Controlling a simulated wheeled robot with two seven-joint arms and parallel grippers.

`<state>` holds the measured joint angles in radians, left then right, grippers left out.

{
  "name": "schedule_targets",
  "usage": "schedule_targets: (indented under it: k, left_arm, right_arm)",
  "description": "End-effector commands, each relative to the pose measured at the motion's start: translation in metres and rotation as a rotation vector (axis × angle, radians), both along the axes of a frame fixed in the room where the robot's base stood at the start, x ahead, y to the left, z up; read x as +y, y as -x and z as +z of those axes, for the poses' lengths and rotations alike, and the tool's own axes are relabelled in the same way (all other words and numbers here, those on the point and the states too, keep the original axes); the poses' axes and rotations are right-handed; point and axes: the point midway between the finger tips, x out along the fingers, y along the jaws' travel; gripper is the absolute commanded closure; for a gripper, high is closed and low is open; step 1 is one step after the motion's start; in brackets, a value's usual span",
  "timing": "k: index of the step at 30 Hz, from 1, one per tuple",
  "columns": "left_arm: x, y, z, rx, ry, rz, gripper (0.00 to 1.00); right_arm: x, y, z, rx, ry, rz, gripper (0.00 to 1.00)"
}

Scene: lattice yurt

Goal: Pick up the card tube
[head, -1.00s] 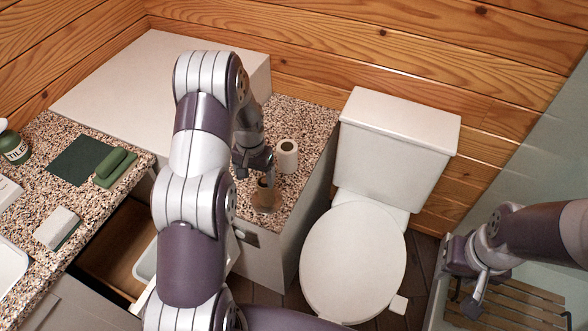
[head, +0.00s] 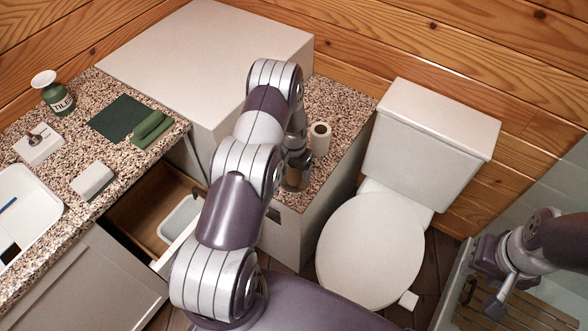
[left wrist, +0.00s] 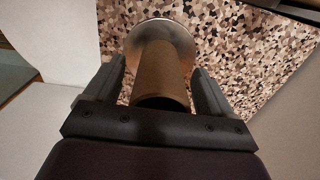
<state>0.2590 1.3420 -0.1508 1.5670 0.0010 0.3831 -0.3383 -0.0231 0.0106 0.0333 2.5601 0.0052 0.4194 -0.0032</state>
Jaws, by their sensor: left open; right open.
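The card tube (left wrist: 162,72) is a plain brown cylinder in the left wrist view. It lies between the two fingers of my left gripper (left wrist: 159,66), with a gap visible on the left side. A round, shiny-rimmed dish (left wrist: 172,28) shows at its far end; I cannot tell whether the tube stands in it. In the head view the tube (head: 293,182) is a small brown shape on the speckled counter, partly hidden by my left gripper (head: 297,163), which is open over it. My right gripper (head: 493,275) is open and empty at the far right, away from the tube.
A white box-like unit (head: 205,60) is to the left, and a toilet (head: 372,245) to the right. An open drawer (head: 160,215) lies left of my left arm.

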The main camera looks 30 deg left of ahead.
Motion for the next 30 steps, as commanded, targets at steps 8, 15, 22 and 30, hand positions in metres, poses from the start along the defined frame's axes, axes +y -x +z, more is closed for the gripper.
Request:
schedule_targets:
  k: [8,15,22,30]
  left_arm:
    - [0.000,0.000,0.000,0.000,0.000,0.000,0.55]
    - [0.000,0.000,0.000,0.000,0.000,0.000,0.71]
    - [0.000,-0.001,0.005,-0.001,0.000,0.000,0.71]
    - [0.001,-0.002,0.056,-0.006,-0.002,0.000,0.71]
  right_arm:
    - [0.000,0.000,0.000,0.000,0.000,0.000,0.57]
    - [0.000,0.000,0.000,0.000,0.000,0.000,0.57]
    - [0.000,0.000,-0.001,0.000,0.000,0.000,0.57]
    - [0.000,0.000,-0.004,0.000,0.000,0.000,0.57]
